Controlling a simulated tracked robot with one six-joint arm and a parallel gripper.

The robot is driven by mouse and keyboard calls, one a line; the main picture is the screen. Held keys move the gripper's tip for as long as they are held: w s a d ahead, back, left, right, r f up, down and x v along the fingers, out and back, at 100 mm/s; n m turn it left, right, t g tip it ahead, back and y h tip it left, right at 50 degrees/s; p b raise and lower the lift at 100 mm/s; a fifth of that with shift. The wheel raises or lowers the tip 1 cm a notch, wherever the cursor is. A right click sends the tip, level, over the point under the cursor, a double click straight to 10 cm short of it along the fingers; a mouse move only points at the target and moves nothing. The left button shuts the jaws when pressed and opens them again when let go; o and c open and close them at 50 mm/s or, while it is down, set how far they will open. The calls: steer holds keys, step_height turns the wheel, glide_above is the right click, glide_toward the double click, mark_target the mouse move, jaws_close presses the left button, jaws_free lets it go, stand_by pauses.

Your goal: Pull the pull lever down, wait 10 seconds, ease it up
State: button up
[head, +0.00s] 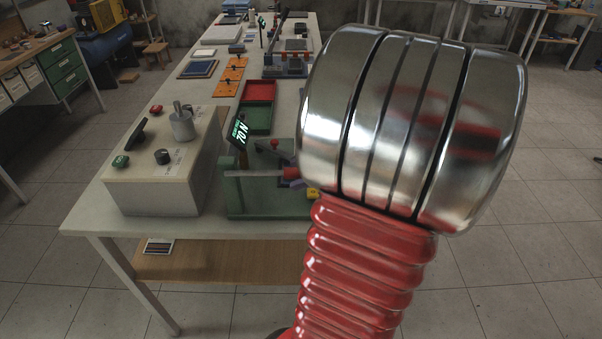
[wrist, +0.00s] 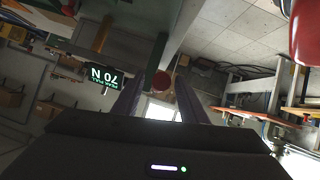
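A green fixture (head: 240,202) stands at the near edge of the bench, with a tilted display (head: 240,131) reading 70 N. The display appears upside down in the wrist view (wrist: 117,78). A pale bar, apparently the pull lever (head: 255,173), runs roughly level across the fixture towards a red grip (head: 290,173). In the wrist view a red round end (wrist: 163,83) shows between the two purple fingers of my gripper (wrist: 161,82). The fingers stand apart, one on each side of it; contact is not clear. In the head view my arm hides most of the gripper.
A beige control box (head: 160,185) with a green button, knobs and a grey cylinder stands left of the fixture. A second small red ball (head: 274,143) sits behind the bar. Open floor is at the right.

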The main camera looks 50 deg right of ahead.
steer(key=v, duration=1.3)
steer(key=shift+f, duration=0.15)
